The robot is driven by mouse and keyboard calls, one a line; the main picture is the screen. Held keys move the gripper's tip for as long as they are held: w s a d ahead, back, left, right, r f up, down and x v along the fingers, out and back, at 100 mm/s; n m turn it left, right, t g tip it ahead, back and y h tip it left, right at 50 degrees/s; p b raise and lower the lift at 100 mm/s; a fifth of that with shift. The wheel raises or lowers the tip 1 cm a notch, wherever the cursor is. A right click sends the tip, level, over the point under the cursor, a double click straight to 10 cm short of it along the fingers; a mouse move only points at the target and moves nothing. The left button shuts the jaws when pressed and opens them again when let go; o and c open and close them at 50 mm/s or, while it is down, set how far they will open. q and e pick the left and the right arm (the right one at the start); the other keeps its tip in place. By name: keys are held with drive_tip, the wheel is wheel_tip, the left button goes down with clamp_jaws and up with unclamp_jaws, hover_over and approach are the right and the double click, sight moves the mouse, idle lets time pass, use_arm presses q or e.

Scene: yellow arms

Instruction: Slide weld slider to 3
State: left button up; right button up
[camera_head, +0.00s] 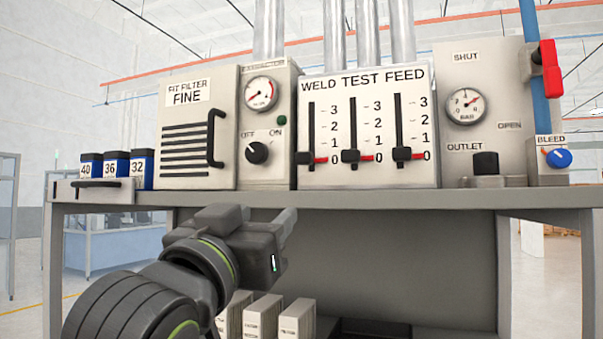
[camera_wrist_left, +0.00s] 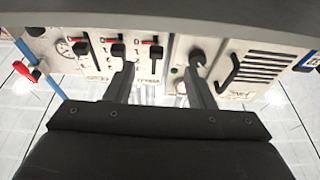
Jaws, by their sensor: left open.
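The weld slider (camera_head: 304,158) is the leftmost of three black sliders on the white panel marked WELD TEST FEED (camera_head: 365,90). Its black knob and red pointer are at 0, the bottom of its slot. The test slider (camera_head: 350,156) and feed slider (camera_head: 402,154) are also at 0. My left gripper (camera_head: 284,225) is open and empty, below the shelf edge and lower than the weld slider. In the left wrist view the picture is upside down; the weld knob (camera_wrist_left: 155,52) shows beyond and between the two open fingers (camera_wrist_left: 160,68). My right gripper is not in view.
The shelf edge (camera_head: 330,198) runs between my left gripper and the panel. Left of the sliders are an OFF/ON dial (camera_head: 257,152) and a filter box (camera_head: 195,130). An outlet fitting (camera_head: 486,162) and blue bleed knob (camera_head: 559,158) stand to the right.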

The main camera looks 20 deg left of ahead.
use_arm(q)
wheel_tip(320, 180, up, 2)
drive_tip(key=s, duration=0.2)
drive_tip(key=p, duration=0.9)
approach(302, 160)
drive_tip(key=shift+t, duration=0.3)
drive_tip(key=x, duration=0.8)
drive_tip(key=shift+w+a, duration=0.1)
drive_tip(key=shift+w, duration=0.25)
drive_tip(key=shift+w+r, duration=0.15)
drive_tip(key=shift+w, duration=0.4)
drive_tip(key=shift+c, duration=0.3)
clamp_jaws()
